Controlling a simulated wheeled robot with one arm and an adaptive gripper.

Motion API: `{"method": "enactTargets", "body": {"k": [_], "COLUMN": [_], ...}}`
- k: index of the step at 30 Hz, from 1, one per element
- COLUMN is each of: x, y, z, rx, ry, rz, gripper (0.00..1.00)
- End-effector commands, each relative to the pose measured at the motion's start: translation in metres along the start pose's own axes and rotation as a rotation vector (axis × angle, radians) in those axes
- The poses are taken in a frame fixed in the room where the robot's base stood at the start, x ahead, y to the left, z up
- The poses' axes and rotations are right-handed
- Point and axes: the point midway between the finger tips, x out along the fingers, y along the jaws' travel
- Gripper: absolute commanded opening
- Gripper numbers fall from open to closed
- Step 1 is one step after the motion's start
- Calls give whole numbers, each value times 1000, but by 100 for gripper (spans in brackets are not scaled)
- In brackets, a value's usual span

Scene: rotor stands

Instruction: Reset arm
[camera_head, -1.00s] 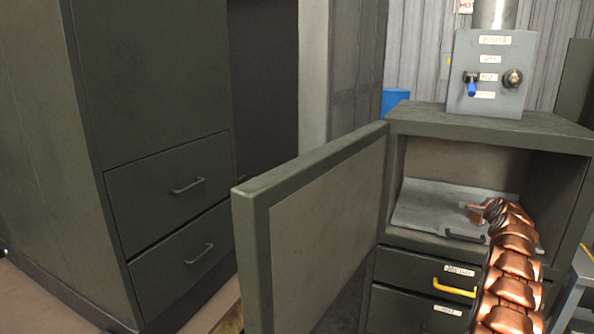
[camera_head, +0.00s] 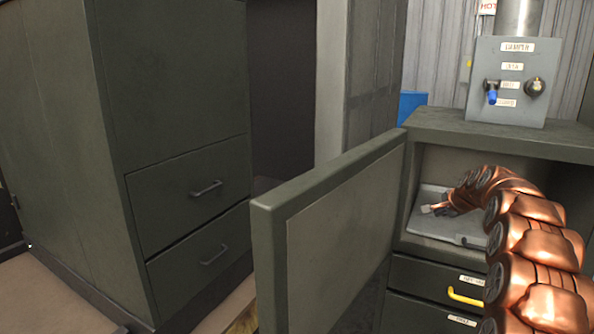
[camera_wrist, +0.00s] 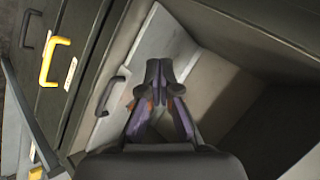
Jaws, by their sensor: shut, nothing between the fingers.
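My copper-coloured arm (camera_head: 540,240) comes in from the lower right of the head view and curves left toward the open cabinet (camera_head: 470,128). My gripper (camera_head: 432,209) is at the mouth of the cabinet's upper compartment, over a pale grey tray (camera_head: 470,240) with a dark handle. In the wrist view my gripper (camera_wrist: 160,68) is shut with its dark fingertips together and nothing between them. The tray (camera_wrist: 148,40) shows behind the fingers, with its handle (camera_wrist: 110,96) to their left. Whether the gripper touches the tray cannot be told.
The cabinet door (camera_head: 340,235) stands wide open left of the compartment. Below are drawers, one with a yellow handle (camera_head: 465,296). A control box (camera_head: 512,80) with a blue-handled valve stands on top. A large dark cabinet (camera_head: 170,90) fills the left side.

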Motion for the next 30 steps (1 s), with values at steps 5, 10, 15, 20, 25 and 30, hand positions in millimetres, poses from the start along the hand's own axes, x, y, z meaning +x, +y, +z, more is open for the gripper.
{"method": "enactTargets", "body": {"k": [5,10,15,20,25,30], "x": [-39,-78,-120,-162,-209,-257], "y": [2,14,37,65,99,140], "z": [62,116,165,207,244,276], "rx": [-132,-260,-387,-508,-637,-762], "ry": [-98,-183,-269,-349,-428,-510], "rz": [66,126,188,247,307,369], "gripper": [0,0,0,0,0,0]}}
